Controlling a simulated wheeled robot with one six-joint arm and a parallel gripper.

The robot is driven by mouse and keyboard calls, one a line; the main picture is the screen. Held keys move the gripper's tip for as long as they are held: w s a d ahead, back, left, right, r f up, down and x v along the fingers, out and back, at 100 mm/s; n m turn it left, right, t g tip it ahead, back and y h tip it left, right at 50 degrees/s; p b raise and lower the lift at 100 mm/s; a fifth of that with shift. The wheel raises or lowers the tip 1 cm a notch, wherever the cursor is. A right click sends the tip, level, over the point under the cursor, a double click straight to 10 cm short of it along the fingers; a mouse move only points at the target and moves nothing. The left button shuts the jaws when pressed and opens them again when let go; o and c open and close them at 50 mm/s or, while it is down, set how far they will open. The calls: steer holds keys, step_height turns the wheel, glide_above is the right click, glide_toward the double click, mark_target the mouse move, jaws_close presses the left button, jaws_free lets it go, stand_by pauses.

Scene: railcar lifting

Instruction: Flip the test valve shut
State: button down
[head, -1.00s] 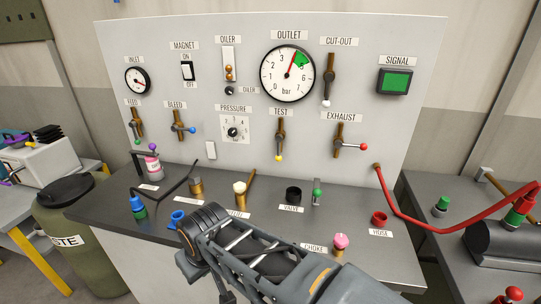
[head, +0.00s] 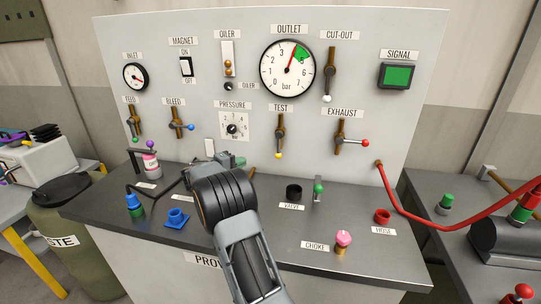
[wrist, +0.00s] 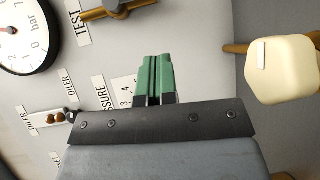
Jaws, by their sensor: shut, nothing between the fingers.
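The test valve (head: 280,130) is on the upright panel below the outlet gauge, under the TEST label. Its lever hangs straight down and ends in a yellow knob (head: 278,156). Part of its brass body (wrist: 106,11) shows at the top edge of the wrist view; the yellow knob is not seen there. My gripper (wrist: 155,60) has green fingers, shut together with nothing between them. In the head view its green fingers (head: 239,161) show just beyond my wrist, left of the yellow knob and apart from it.
The bleed valve (head: 180,126) and exhaust valve (head: 345,141) flank the test valve with levers sideways. A cream block (wrist: 283,70) stands close at right in the wrist view. A black valve part (head: 294,192) and pink-topped choke (head: 343,240) stand on the bench.

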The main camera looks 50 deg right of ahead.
steer(key=shift+w+d+f+h, duration=0.3)
steer(key=shift+w+d+h, duration=0.3)
steer(key=shift+w+d, duration=0.15)
steer(key=p, duration=0.3)
glide_toward(279, 146)
steer(key=w+d+f, duration=0.2)
steer(key=w+d, duration=0.2)
steer(key=d, duration=0.1)
steer(key=shift+s+d+f+p, duration=0.15)
steer(key=shift+s+d+p, duration=0.35)
steer(key=shift+s+d, duration=0.7)
steer(key=shift+a+f, duration=0.1)
